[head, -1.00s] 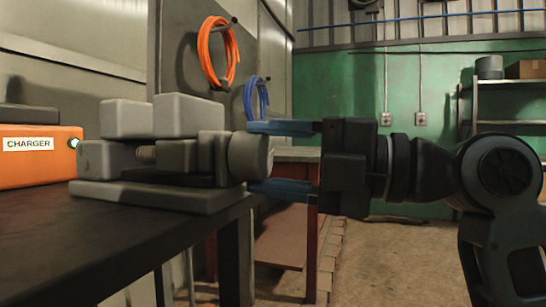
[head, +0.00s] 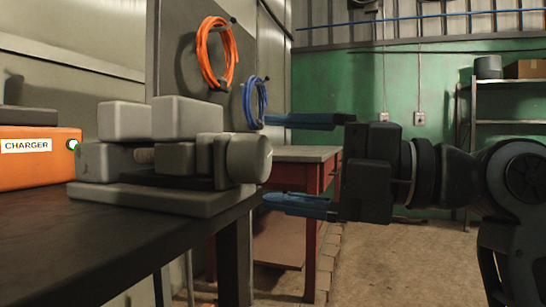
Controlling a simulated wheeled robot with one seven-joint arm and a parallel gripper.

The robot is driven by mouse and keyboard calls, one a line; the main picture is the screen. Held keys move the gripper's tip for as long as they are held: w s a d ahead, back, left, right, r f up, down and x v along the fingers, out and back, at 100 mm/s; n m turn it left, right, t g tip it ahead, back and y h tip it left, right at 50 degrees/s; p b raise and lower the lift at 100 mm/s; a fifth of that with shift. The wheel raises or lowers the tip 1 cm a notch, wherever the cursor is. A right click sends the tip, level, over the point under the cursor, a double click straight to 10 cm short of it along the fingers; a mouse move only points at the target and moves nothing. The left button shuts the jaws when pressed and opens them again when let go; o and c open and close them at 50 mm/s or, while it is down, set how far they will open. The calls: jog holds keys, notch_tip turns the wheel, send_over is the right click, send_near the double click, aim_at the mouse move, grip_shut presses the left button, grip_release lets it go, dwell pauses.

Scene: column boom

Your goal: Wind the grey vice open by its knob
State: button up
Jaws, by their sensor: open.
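The grey vice (head: 155,160) stands on the dark bench at the left of the head view. Its two upper jaw blocks sit close together, with a short piece of screw showing below them. Its round grey knob (head: 249,158) sticks out at the right end, past the bench edge. My gripper (head: 298,163) is to the right of the knob, with its blue fingers spread wide, one above and one below the knob's height. The fingertips are near the knob's right face and do not appear to hold it. Nothing is between the fingers.
The dark bench (head: 80,240) carries an orange charger box (head: 38,153) at the far left. Orange and blue cable coils hang on the panel behind. A red table (head: 315,175) stands behind my gripper. The floor at right is open.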

jog(key=p+v, duration=0.1)
jog(key=v, duration=0.4)
jog(key=shift+s+d, duration=0.15)
jog(key=shift+d, duration=0.15)
